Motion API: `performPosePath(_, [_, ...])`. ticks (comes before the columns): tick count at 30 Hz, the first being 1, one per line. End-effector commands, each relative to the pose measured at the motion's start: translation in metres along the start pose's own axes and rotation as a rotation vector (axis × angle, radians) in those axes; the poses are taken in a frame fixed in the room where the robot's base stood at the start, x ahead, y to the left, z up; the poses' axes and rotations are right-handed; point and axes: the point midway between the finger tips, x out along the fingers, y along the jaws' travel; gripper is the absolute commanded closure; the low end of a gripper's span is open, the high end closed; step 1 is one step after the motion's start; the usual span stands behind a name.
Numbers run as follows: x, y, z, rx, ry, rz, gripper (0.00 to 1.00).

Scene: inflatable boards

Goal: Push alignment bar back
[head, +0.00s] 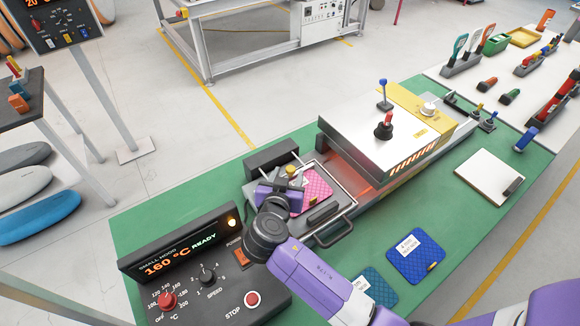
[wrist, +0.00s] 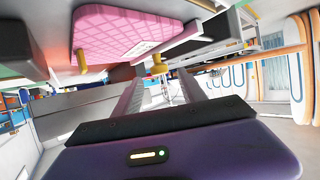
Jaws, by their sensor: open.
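The small press has a metal tray (head: 347,205) holding a pink quilted patch (head: 317,190), which also shows at the top of the wrist view (wrist: 125,28). A dark bar (head: 272,155) on two thin rods stands behind the tray; I take it for the alignment bar. A small yellow knob (head: 291,170) stands between this bar and the patch. My gripper (head: 289,180) is over the left part of the tray, close to the knob and hiding part of the tray.
The heated press housing (head: 365,135) stands right of the tray. The control panel (head: 190,270), reading 160 °C READY, is at the front left. A dark block (head: 323,212) and a tray handle (head: 334,234) are at the tray's front. Blue patches (head: 415,255) lie on the green table.

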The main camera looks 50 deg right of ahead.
Motion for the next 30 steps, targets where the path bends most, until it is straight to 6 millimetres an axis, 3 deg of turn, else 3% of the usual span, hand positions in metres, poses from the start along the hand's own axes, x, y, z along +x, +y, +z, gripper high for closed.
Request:
performPosePath(7, [0.026,0.0,-0.001,0.0,0.0,-0.001,0.51])
performPosePath(17, [0.031,0.0,0.0,0.0,0.0,-0.001,0.51])
performPosePath(24, [0.031,0.0,0.0,0.0,0.0,-0.001,0.96])
performPosePath(30, [0.031,0.0,0.0,-0.001,0.0,-0.001,1.0])
